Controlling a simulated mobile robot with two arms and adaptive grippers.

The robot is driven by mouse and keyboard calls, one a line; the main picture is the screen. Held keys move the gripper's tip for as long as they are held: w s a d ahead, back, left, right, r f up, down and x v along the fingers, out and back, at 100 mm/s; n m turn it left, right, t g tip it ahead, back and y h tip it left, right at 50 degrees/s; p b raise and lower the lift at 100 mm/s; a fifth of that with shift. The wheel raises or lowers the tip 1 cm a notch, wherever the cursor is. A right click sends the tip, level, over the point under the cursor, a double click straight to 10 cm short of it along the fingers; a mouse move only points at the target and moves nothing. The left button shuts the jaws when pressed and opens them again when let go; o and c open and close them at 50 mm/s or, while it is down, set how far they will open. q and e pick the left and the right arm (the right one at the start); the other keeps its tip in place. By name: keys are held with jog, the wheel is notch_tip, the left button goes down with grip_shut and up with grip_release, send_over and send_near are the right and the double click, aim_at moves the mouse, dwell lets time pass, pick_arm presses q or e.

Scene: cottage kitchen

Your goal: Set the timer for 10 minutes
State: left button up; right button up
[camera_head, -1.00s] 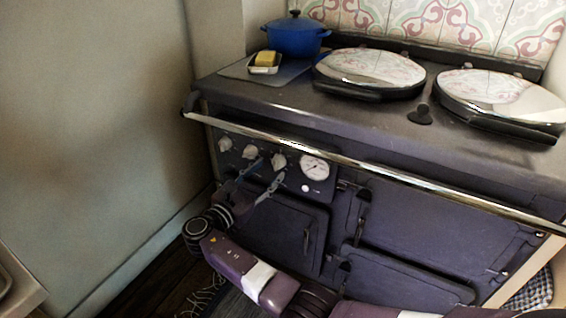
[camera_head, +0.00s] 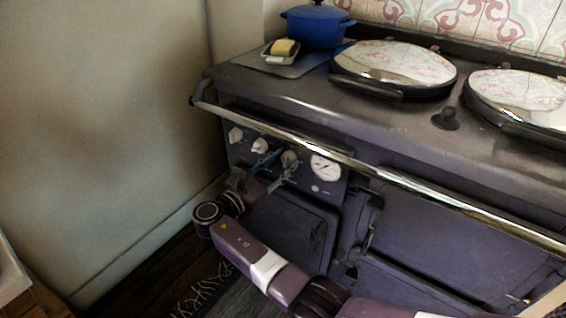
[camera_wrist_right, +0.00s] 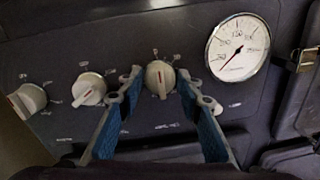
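Three white knobs sit in a row on the dark stove's control panel: a left knob (camera_head: 236,135), a middle knob (camera_head: 259,145) and a right knob (camera_head: 290,159). I cannot tell from labels which is the timer. My right gripper (camera_head: 275,169) is open with blue fingers. In the wrist view its fingertips (camera_wrist_right: 160,82) stand on either side of the right knob, with slim gaps. My left gripper is not in view.
A round white gauge (camera_head: 325,168) is just right of the right knob. A chrome rail (camera_head: 370,168) runs across the stove front above the panel. Oven doors (camera_head: 290,225) lie below. A blue pot (camera_head: 316,26) and a butter dish (camera_head: 282,53) stand on top.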

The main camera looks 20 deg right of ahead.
jog(key=c, duration=0.7)
jog(key=shift+m, duration=0.6)
jog(key=shift+m+b, duration=0.35)
jog(key=shift+m, duration=1.15)
jog(key=shift+m+b, duration=0.45)
jog(key=shift+m, duration=0.75)
pick_arm(q)
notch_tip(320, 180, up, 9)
jog(key=b, duration=0.1)
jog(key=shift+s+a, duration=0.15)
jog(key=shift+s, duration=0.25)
pick_arm(e)
jog(key=shift+s+m+y, duration=0.1)
jog(key=shift+m+y, duration=0.3)
jog(key=shift+m, duration=1.1)
